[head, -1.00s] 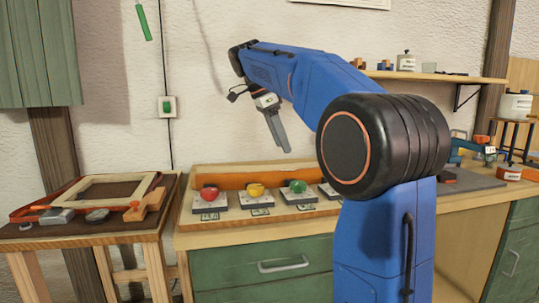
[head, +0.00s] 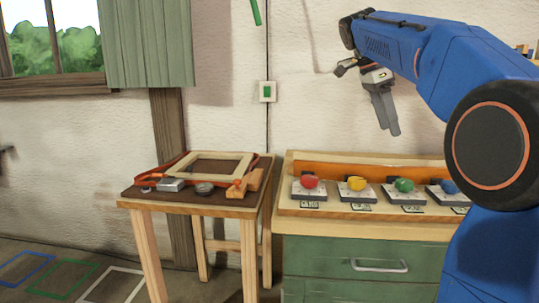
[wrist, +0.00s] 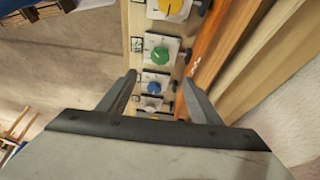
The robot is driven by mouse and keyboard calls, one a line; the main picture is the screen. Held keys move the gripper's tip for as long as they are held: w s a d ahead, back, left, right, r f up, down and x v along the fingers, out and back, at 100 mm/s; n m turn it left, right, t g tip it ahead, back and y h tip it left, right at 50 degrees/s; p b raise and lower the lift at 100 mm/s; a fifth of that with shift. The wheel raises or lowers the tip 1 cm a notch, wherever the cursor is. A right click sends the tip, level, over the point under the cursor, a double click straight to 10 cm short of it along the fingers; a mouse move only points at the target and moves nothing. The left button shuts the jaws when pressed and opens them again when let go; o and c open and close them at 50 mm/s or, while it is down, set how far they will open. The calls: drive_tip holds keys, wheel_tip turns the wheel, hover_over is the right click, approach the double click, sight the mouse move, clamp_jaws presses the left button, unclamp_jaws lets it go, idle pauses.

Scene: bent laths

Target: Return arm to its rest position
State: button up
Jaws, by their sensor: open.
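My gripper (head: 392,132) hangs from my blue arm above the workbench, pointing down. It is apart from the things below. In the wrist view its two fingers (wrist: 158,80) are spread with nothing held between them. Below stand a red knob (head: 309,182), a yellow knob (head: 357,184), a green knob (head: 403,185) and a blue knob (head: 448,187), each on a pale block in a row. The wrist view also shows the green knob (wrist: 159,53) and the blue knob (wrist: 154,88). My arm hides the right part of the bench.
A small table (head: 140,205) at left carries a wooden frame (head: 213,178), an orange strap and small metal pieces. A green switch box (head: 267,91) is on the wall. Coloured outlines (head: 68,281) mark the floor at far left, where there is free room.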

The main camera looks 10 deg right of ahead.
drive_tip(key=s+a+f+n+t+y, duration=0.1)
drive_tip(key=s+a+f+n+t, duration=0.1)
drive_tip(key=s+a+f+n, duration=0.2)
drive_tip(key=s+a+f+n+t+y, duration=0.1)
drive_tip(key=s+a+f+n, duration=0.4)
drive_tip(key=s+f+n, duration=0.5)
drive_tip(key=s+a+f+n+t+y, duration=0.2)
drive_tip(key=s+a+f+n, duration=0.3)
drive_tip(key=s+f, duration=0.8)
wheel_tip(320, 180, down, 8)
drive_tip(key=shift+s+f+n+t, duration=0.1)
drive_tip(key=shift+s+n+t, duration=0.35)
drive_tip(key=shift+n, duration=0.55)
drive_tip(key=shift+o, duration=0.2)
drive_tip(key=shift+w, duration=0.1)
